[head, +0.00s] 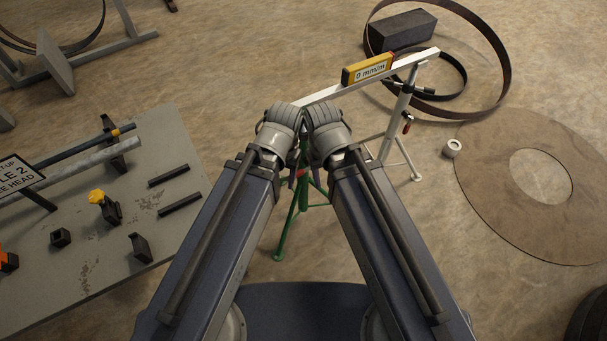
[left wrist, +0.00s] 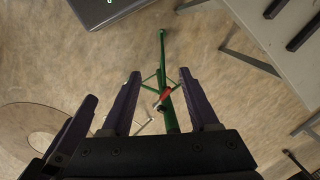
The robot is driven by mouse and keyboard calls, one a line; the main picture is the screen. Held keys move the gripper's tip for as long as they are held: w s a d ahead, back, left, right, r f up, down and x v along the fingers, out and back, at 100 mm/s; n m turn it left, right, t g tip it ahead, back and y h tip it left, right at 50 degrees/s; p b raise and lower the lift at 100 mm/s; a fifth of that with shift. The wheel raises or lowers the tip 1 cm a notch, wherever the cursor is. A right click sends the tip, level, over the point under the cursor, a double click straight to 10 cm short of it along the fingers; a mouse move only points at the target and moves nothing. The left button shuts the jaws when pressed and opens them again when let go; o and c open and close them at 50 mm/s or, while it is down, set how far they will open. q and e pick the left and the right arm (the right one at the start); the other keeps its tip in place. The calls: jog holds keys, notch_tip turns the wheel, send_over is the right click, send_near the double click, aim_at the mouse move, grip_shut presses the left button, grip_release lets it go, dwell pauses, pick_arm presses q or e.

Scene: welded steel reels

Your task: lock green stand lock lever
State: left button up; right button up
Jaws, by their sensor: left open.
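The green stand (head: 303,196) stands beyond my two wrists in the head view, its upper part mostly hidden by them. In the left wrist view the green stand (left wrist: 171,113) runs between the fingers of my left gripper (left wrist: 159,74), which are spread apart. A red lever (left wrist: 166,92) sits slanted on the stand, in line with the gap between these fingers. I cannot tell whether a finger touches it. My right gripper's wrist (head: 326,128) is beside the left one. Its fingers are hidden in the head view; a further purple finger (left wrist: 76,125) shows in the left wrist view.
A steel plate table (head: 150,235) is at left. A flat ring (head: 490,160) and hoops lie at right.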

pick_arm(q)
jog(key=shift+c, duration=0.4)
jog(key=w+f+m+b, duration=0.1)
jog(key=w+f+b, duration=0.1)
jog(key=w, duration=0.1)
jog(key=w+f+m+h+b, duration=0.1)
jog(key=w+f+b, duration=0.2)
jog(key=w, duration=0.1)
jog(key=w+f+m+h+b, duration=0.1)
jog(key=w+f+m+b, duration=0.1)
jog(key=w, duration=0.1)
jog(key=shift+w+d+f+b, duration=0.15)
jog(key=shift+d+f+b, duration=0.15)
jog(key=shift+f+b, duration=0.1)
jog(key=c, duration=0.6)
jog(key=w+f+m+b, duration=0.1)
jog(key=w, duration=0.1)
jog(key=w+a+f+m+h+b, duration=0.1)
jog(key=w, duration=0.2)
jog(key=w+f+m+t+h+b, duration=0.1)
jog(key=w+m+b, duration=0.1)
jog(key=w, duration=0.1)
jog(key=shift+a+f, duration=0.2)
jog(key=shift+f, duration=0.05)
grip_shut()
jog(key=shift+w+a, duration=0.1)
jog(key=shift+w, duration=0.1)
